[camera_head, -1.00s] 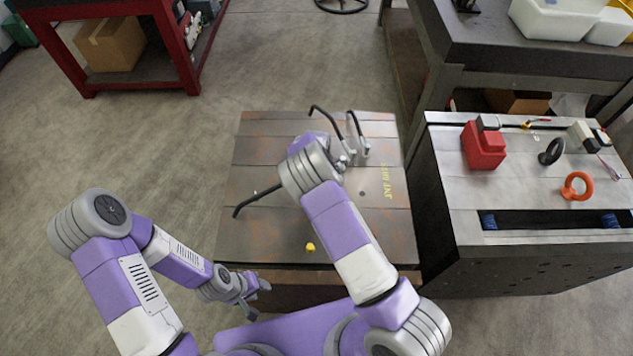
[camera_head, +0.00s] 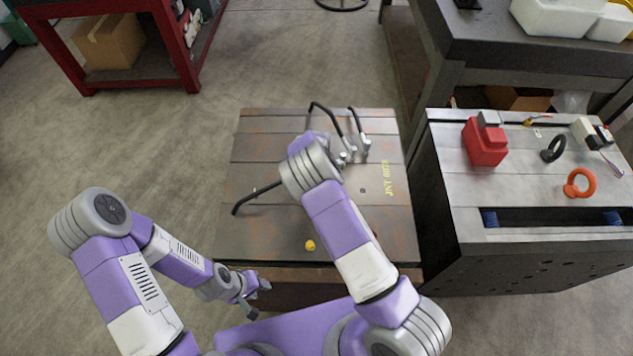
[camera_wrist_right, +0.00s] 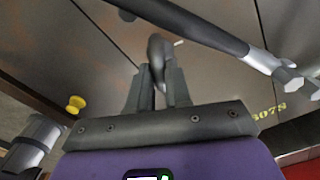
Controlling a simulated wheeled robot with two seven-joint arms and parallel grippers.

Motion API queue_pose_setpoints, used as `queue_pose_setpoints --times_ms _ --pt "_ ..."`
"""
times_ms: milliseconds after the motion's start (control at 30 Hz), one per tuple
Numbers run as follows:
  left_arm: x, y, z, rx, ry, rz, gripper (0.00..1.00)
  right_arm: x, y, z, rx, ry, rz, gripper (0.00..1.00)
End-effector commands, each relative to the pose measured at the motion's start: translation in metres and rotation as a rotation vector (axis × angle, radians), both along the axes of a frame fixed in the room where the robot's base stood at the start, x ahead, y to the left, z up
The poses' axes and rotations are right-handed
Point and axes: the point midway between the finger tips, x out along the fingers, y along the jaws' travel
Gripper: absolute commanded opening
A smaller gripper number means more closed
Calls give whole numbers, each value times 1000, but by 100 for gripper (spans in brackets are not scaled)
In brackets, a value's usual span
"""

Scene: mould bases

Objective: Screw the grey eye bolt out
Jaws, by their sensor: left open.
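The grey eye bolt (camera_wrist_right: 157,52) shows in the right wrist view as a dark ring seen nearly edge-on, over the brown steel mould base (camera_head: 262,150). The fingers of my right gripper (camera_wrist_right: 157,82) are on both sides of the ring and look closed on it. Its shank and thread are hidden. In the head view my right forearm covers the right gripper and this bolt. My left gripper (camera_head: 252,292) is open and empty, low beside the front edge of the mould base.
Black bent hoses (camera_head: 326,112) with metal ends stand on the mould base; one crosses close beyond the right fingers. A yellow knob (camera_head: 310,245) is near the front. The right-hand block (camera_head: 450,165) bears a red box (camera_head: 484,145), a black ring (camera_head: 553,148) and an orange eye bolt (camera_head: 579,184).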

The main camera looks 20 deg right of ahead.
Motion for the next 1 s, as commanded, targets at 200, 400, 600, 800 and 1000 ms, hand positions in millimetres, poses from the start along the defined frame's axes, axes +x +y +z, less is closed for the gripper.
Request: queue_pose_setpoints --times_ms 200,400,600,800,1000 --pt "0 0 0 0 0 0 43 0 0 0 0 0 0 0" --pt "0 0 -4 0 0 0 43 1 0 0 2 -3 85 0" --pt "0 0 -14 0 0 0 43 1 0 0 2 -5 411 0" --pt "0 0 -21 0 0 0 43 1 0 0 1 -5 705 0" --pt "0 0 -22 0 0 0 43 1 0 1 -1 -3 791 0"
